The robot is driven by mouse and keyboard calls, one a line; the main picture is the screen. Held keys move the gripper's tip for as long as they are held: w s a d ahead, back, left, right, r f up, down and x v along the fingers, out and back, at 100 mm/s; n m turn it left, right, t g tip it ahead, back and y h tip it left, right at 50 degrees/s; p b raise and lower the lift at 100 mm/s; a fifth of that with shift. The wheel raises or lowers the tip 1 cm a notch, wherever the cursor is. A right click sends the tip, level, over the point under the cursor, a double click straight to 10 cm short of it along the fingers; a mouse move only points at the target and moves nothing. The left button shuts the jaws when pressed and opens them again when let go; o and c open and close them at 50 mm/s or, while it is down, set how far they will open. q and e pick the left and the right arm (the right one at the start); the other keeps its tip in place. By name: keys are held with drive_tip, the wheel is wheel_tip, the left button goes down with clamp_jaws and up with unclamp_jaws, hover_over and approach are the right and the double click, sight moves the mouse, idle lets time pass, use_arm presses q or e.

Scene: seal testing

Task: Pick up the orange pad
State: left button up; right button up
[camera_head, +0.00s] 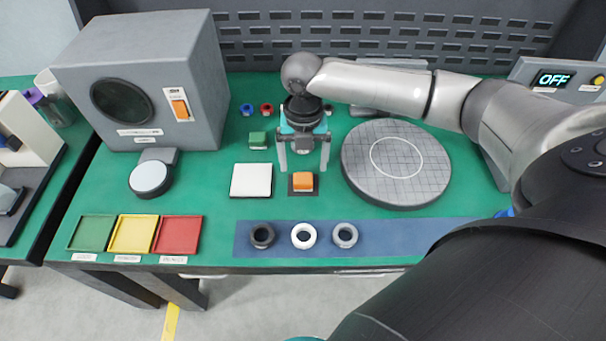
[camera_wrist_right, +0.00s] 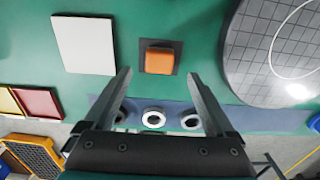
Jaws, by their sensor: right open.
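The orange pad (camera_head: 303,182) is a small block lying on a dark square (camera_head: 303,191) on the green table. It also shows in the right wrist view (camera_wrist_right: 160,59), ahead of and between the fingers. My right gripper (camera_head: 303,168) is open and empty, with its fingers pointing down above the pad, one to each side in the picture. In the wrist view the right gripper (camera_wrist_right: 158,75) shows a wide gap with nothing in it. My left gripper is not in view.
A white square (camera_head: 251,180) lies left of the pad, and a grey round plate (camera_head: 430,180) stands close on its right. Several rings lie on a blue strip (camera_head: 380,236) in front. Green, yellow and red trays (camera_head: 178,234) and a grey box (camera_head: 75,75) are left.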

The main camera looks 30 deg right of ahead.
sight(303, 174)
drive_tip(key=shift+w+d+f+b, duration=0.15)
drive_tip(key=shift+f+b, duration=0.15)
drive_tip(key=shift+f, duration=0.6)
drive_tip(key=shift+w+f+b, duration=0.15)
drive_tip(key=shift+f+b, duration=0.1)
drive_tip(key=shift+f, duration=0.7)
drive_tip(key=shift+w+d+f+b, duration=0.15)
drive_tip(key=shift+f+b, duration=0.15)
drive_tip(key=shift+f, duration=0.6)
drive_tip(key=shift+a, duration=0.1)
clamp_jaws()
drive_tip(key=shift+r, duration=0.15)
wheel_tip(303, 174, up, 20)
drive_tip(key=p, duration=0.4)
drive_tip(key=shift+p, duration=0.35)
